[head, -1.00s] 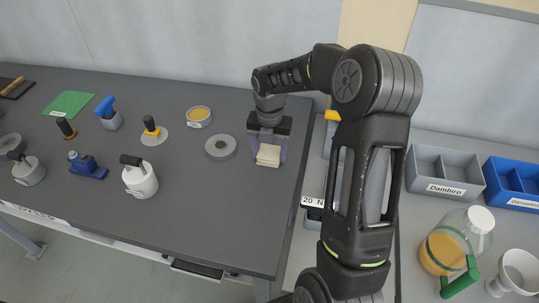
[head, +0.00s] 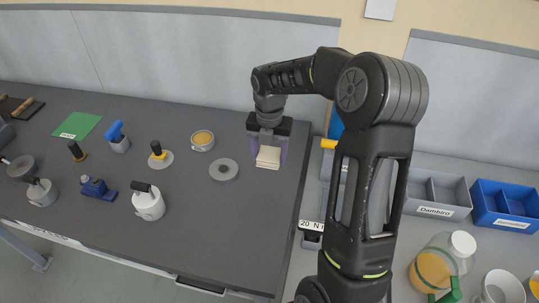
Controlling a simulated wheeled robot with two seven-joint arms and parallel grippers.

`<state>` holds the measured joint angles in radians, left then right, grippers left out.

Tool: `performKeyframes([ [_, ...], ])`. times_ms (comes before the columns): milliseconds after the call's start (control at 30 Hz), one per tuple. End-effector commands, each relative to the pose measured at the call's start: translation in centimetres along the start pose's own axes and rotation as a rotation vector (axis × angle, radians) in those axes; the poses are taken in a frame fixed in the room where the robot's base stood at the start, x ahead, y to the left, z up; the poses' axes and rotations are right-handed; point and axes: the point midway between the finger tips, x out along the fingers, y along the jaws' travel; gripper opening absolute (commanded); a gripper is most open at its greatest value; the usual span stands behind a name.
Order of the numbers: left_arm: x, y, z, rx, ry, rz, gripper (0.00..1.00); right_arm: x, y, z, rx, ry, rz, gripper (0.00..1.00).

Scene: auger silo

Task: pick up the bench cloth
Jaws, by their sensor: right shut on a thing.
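The bench cloth (head: 268,158) is a small cream folded pad near the right end of the dark grey bench (head: 215,225). My right gripper (head: 268,150) points down over it, with a finger on each side, and is shut on the cloth. The cloth is at or just above the bench top; I cannot tell whether it touches. The gripper body hides the cloth's far part. My left gripper is not in view.
A grey disc (head: 223,169) lies just left of the cloth. A cup (head: 202,140), a white canister (head: 148,202), a blue tool (head: 97,188) and a green mat (head: 77,125) are farther left. Grey (head: 438,194) and blue bins (head: 505,205) and a jug (head: 440,262) stand at right.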

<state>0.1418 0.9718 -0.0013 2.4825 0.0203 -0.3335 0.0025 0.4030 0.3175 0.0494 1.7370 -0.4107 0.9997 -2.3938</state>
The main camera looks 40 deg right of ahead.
Motion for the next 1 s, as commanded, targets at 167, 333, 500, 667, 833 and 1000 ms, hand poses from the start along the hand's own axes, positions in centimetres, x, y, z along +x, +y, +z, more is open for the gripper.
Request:
performKeyframes([
  [167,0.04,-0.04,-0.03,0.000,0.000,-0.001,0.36,0.01,0.01,-0.01,0.000,0.000,0.000,0.21],
  [333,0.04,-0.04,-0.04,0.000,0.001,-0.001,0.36,0.01,0.00,-0.01,0.000,0.000,0.000,0.21],
  [500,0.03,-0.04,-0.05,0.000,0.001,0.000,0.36,0.01,-0.01,-0.01,0.000,0.000,0.000,0.21],
  [667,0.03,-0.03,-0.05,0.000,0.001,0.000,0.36,0.01,-0.01,-0.01,0.000,0.000,0.000,0.52],
  [833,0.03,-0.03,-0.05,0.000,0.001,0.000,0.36,0.01,-0.01,-0.01,0.000,0.000,0.000,0.38],
  [1000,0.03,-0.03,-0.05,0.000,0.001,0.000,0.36,0.02,-0.01,-0.01,0.001,0.000,0.000,0.29],
])
